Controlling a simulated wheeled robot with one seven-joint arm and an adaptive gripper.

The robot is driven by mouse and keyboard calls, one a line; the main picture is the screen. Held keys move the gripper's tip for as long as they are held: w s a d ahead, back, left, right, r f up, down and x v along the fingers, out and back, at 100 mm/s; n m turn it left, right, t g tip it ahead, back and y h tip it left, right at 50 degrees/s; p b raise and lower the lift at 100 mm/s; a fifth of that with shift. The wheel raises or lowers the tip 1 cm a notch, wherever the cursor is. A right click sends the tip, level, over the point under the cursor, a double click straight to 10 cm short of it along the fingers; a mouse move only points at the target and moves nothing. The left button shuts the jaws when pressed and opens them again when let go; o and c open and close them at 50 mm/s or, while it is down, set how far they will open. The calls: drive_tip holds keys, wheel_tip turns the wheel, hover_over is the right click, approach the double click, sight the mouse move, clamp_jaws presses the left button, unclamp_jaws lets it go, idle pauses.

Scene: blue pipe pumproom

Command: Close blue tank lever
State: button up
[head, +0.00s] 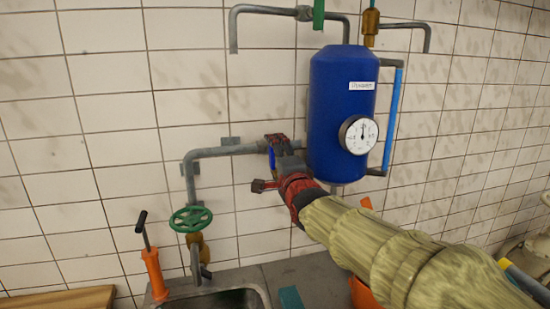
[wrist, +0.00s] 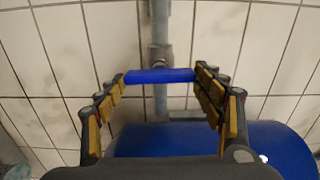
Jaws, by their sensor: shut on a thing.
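The blue tank (head: 335,100) hangs on the tiled wall in the head view, with a white label and a round gauge (head: 357,134). Its blue lever (head: 271,158) sits on the grey pipe left of the tank, partly hidden by my gripper (head: 268,163). In the wrist view the lever (wrist: 160,76) is a short blue bar lying across the grey pipe. My gripper (wrist: 161,80) has one finger at each end of this bar and is shut on it. The tank also fills the bottom of the wrist view (wrist: 275,143), partly behind my gripper.
A grey pipe (head: 220,151) runs left from the lever and bends down to a green handwheel (head: 191,219). An orange hand pump (head: 154,272) stands by the sink (head: 225,298) below. A light blue tube (head: 392,115) is right of the tank.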

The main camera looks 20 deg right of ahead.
drive_tip(key=o, duration=1)
drive_tip(key=shift+o, duration=0.7)
drive_tip(key=s, duration=1.2)
